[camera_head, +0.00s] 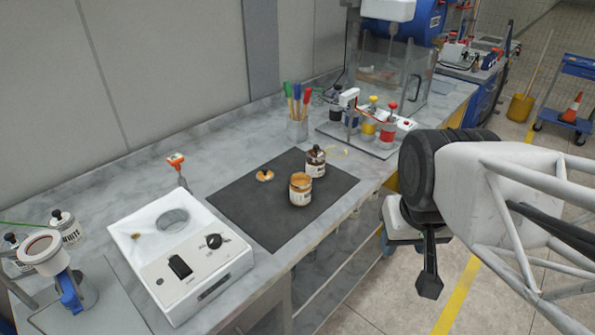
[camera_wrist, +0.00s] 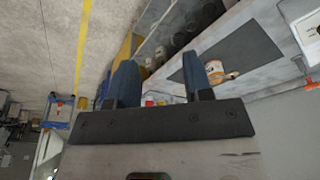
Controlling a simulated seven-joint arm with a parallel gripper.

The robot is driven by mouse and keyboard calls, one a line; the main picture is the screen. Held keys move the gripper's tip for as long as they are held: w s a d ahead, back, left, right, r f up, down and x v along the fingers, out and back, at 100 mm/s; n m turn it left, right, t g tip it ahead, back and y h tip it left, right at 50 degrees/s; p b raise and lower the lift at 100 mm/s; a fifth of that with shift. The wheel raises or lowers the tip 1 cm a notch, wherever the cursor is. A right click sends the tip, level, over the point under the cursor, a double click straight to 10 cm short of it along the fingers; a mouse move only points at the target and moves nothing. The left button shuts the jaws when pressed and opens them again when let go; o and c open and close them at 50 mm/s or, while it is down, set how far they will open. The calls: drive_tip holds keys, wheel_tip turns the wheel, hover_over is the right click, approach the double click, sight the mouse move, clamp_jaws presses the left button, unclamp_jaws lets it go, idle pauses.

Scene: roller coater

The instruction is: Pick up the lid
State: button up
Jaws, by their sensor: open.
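A small lid (camera_head: 264,175), orange with a dark knob, lies on the dark mat (camera_head: 245,212) in the head view. Just right of it stands an open jar (camera_head: 300,190) with orange contents and a pale label. A second jar (camera_head: 316,162) with a dark top stands behind the open one. My gripper (camera_wrist: 160,80) is open and empty in the wrist view. In the head view it is off the bench to the right, well apart from the lid. In the wrist view the mat and a jar (camera_wrist: 214,72) show past the right finger; I cannot make out the lid.
A white machine (camera_head: 180,255) with a round opening stands left of the mat. The bench's front edge lies between my gripper and the mat. The mat's front is clear.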

drive_tip(key=shift+o, duration=0.5)
drive_tip(key=shift+w, duration=0.1)
drive_tip(key=m+g, duration=0.3)
drive_tip(key=m, duration=0.6)
hover_over(265, 168)
drive_tip(key=f, duration=1.2)
drive_tip(key=shift+s+d, duration=0.3)
drive_tip(key=shift+s, duration=0.1)
drive_tip(key=shift+w+a+f, duration=0.3)
drive_tip(key=shift+a, duration=0.05)
